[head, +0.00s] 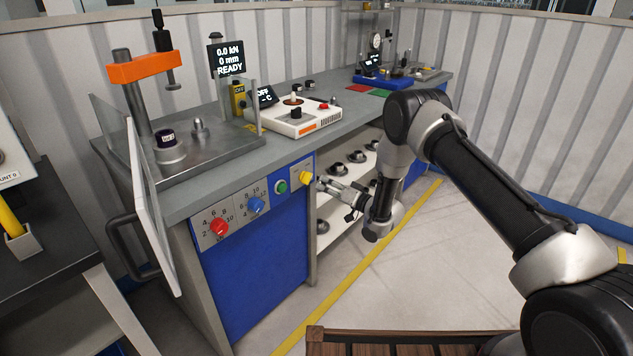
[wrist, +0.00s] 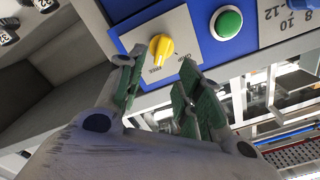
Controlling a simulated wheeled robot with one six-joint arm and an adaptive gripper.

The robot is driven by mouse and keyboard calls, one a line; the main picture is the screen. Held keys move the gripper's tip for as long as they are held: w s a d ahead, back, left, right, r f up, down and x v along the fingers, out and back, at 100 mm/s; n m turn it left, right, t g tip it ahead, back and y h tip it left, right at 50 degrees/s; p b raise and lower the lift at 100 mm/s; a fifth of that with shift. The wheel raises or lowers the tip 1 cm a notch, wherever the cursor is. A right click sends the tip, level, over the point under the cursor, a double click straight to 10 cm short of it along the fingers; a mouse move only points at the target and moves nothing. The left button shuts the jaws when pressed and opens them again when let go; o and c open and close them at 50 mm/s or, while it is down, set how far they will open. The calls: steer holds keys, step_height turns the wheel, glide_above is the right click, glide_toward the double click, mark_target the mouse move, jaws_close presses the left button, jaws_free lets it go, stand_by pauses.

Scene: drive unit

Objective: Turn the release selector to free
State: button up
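The release selector is a yellow knob (head: 305,177) on a light plate at the right end of the blue front panel. In the wrist view the yellow knob (wrist: 161,47) is upside down, with a small label reading FREE and a second, hard-to-read label on its plate. Its ridge runs roughly up and down there; I cannot tell its exact setting. My gripper (head: 322,183) is just right of the knob in the head view. In the wrist view my gripper (wrist: 160,68) is open, its green-padded fingers to either side and the knob between and just beyond the tips, with no clear contact.
A green button (head: 282,187), a blue dial (head: 256,205) and a red dial (head: 219,227) lie left along the panel. The bench top (head: 225,178) overhangs it. Open shelves (head: 345,185) with round parts stand to the right. An open clear guard door (head: 140,200) stands left.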

steer(key=shift+v, duration=2.4)
